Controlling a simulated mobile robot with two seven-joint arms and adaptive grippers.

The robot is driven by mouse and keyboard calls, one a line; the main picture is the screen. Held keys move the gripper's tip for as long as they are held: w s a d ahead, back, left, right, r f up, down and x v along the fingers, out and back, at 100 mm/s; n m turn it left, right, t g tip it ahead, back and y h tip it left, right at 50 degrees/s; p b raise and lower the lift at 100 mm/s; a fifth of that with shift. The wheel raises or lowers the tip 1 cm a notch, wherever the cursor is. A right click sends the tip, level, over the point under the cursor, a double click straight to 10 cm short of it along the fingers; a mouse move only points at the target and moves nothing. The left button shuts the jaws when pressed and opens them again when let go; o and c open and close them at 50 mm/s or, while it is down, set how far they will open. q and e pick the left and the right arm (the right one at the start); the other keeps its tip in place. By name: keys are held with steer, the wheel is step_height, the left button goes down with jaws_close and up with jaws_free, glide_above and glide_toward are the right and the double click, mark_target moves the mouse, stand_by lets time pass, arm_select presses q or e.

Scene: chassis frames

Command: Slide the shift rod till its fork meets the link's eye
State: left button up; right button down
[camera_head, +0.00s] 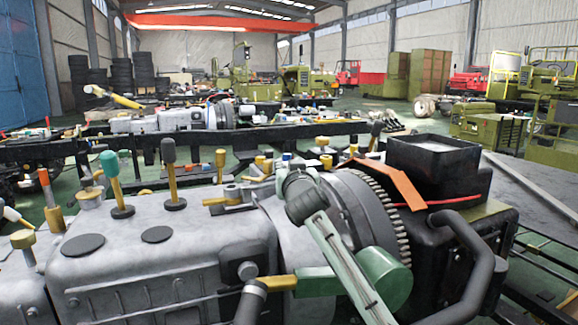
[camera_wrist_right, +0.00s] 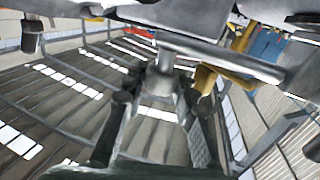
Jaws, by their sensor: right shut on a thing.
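My right gripper (camera_wrist_right: 160,88) shows large in the wrist view. Its two dark fingers are shut on a short silver post (camera_wrist_right: 166,55) below a long grey rod (camera_wrist_right: 225,58). I take the rod as the shift rod. A yellow piece (camera_wrist_right: 204,79) sits beside the post. In the head view my right arm reaches up over the grey gearbox (camera_head: 150,255), and its dark end (camera_head: 297,185) hides what it holds. I cannot make out the fork, the link's eye or the gap between them. My left gripper is not in view.
Upright levers, one with a teal knob (camera_head: 110,163) and one with a dark knob (camera_head: 169,152), stand on the gearbox. A toothed ring (camera_head: 385,215) and a black box (camera_head: 432,160) with an orange strip (camera_head: 400,184) lie right of my arm. Another chassis frame stands behind.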

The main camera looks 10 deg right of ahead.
steer(key=c, duration=1.5)
jaws_free()
steer(key=shift+o, duration=0.2)
step_height(320, 180, up, 10)
steer(key=shift+r, duration=0.1)
